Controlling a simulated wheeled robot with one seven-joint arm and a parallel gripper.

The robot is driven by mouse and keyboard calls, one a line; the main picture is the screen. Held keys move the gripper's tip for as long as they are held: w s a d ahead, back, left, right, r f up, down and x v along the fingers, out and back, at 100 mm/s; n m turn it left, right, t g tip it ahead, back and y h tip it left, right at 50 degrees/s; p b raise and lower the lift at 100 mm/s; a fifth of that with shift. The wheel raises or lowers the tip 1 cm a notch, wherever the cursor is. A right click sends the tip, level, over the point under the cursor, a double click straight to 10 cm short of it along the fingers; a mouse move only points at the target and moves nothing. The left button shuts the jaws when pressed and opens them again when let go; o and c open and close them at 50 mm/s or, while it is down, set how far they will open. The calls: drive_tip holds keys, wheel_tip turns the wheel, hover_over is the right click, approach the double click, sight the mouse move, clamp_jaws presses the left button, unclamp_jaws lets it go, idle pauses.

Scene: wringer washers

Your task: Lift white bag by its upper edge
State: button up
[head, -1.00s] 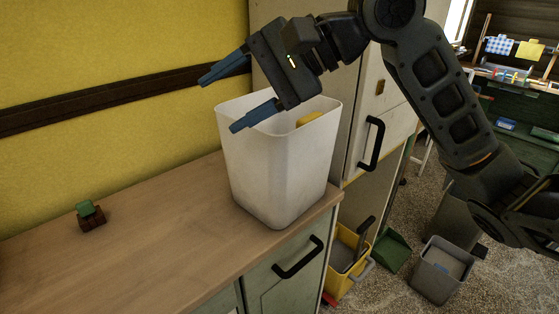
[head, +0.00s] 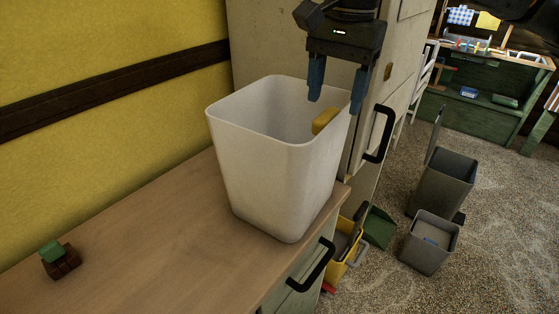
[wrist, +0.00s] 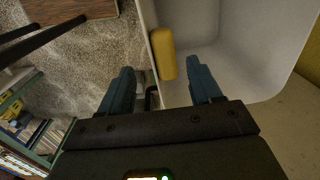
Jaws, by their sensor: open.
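No bag shows; the white thing is a stiff, open-topped bin (head: 270,170), upright on the wooden counter. Its rim is its upper edge. A yellow block (head: 324,121) lies against the inside of its right wall. My gripper (head: 336,100) points down at the bin's right rim, open and empty. In the wrist view, the bin (wrist: 235,50) lies right of centre, and its edge runs up between the two blue fingers of my gripper (wrist: 160,80). One finger is on the bin's inner side, the other outside. I cannot tell how far below the rim the tips reach.
The counter (head: 150,240) is mostly clear, with a small green-topped brown block (head: 60,260) at left. A tall cabinet (head: 300,45) stands close behind the bin. Grey bins (head: 430,240) and a yellow bucket (head: 345,245) stand at right below the counter.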

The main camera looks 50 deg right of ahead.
sight(328, 115)
drive_tip(key=shift+w+a+f, duration=0.15)
drive_tip(key=shift+w+f, duration=0.05)
drive_tip(key=shift+f, duration=1.3)
drive_tip(key=shift+w+a+f, duration=0.1)
drive_tip(key=shift+w+f, duration=0.05)
drive_tip(key=shift+f, duration=1.35)
clamp_jaws()
